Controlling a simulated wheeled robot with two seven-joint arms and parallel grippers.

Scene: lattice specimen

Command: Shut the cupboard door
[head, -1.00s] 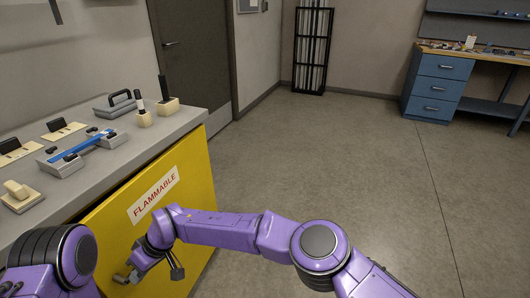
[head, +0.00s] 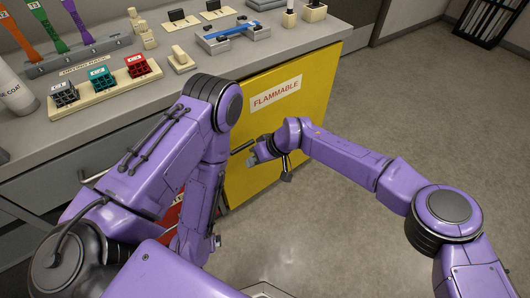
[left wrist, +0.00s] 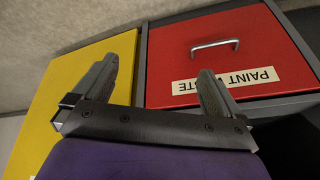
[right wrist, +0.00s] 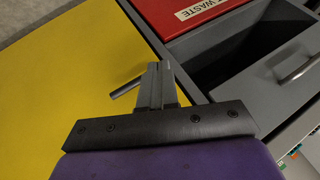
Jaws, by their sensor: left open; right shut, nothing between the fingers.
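The yellow cupboard door (head: 300,95) with the FLAMMABLE label is under the counter in the head view. It lies close to the grey frame; I cannot tell whether it is fully flush. Its dark bar handle (head: 242,147) also shows in the right wrist view (right wrist: 124,89). My right gripper (right wrist: 158,76) is shut and empty, right beside the handle; whether they touch is unclear. My left gripper (left wrist: 157,75) is open and empty, facing the yellow door and the red PAINT WASTE drawer front (left wrist: 235,55). In the head view my left arm mostly hides it.
A grey drawer (right wrist: 295,70) stands open beside the red front, its inside dark. The counter (head: 200,85) carries a coloured block tray (head: 105,88), a blue-barred fixture (head: 232,33) and other small items. The floor (head: 400,130) right of the cupboard is clear.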

